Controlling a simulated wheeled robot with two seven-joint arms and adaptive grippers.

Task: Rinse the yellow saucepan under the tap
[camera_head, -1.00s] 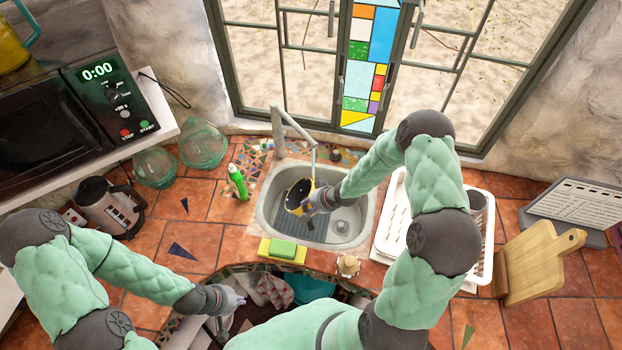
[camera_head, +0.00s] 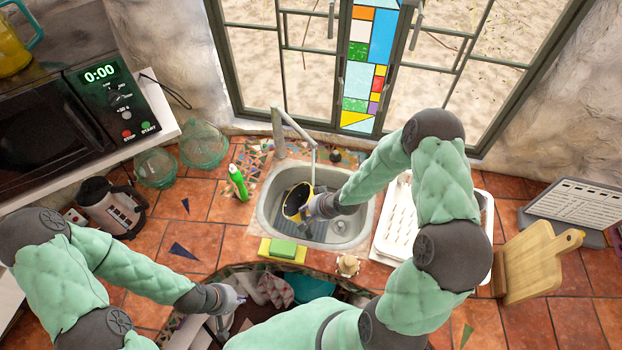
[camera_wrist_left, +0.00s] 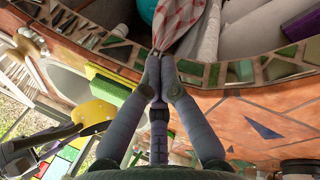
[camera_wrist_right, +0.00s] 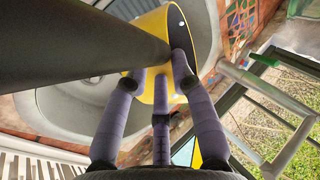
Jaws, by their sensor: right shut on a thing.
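The yellow saucepan (camera_head: 287,211), dark inside, is tilted within the sink (camera_head: 263,212), below the tap (camera_head: 296,128). I cannot make out a water stream. In the right wrist view its yellow wall (camera_wrist_right: 196,28) and long dark handle (camera_wrist_right: 75,60) show. My right gripper (camera_head: 312,207) is shut on the handle, with its fingers (camera_wrist_right: 160,75) on either side.
A yellow sponge with a green top (camera_head: 283,249) lies at the sink's front edge. A green bottle (camera_head: 238,182) stands left of the sink. A white dish rack (camera_head: 393,217) stands right, beside my right arm. A wooden board (camera_head: 535,262) stands further right.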

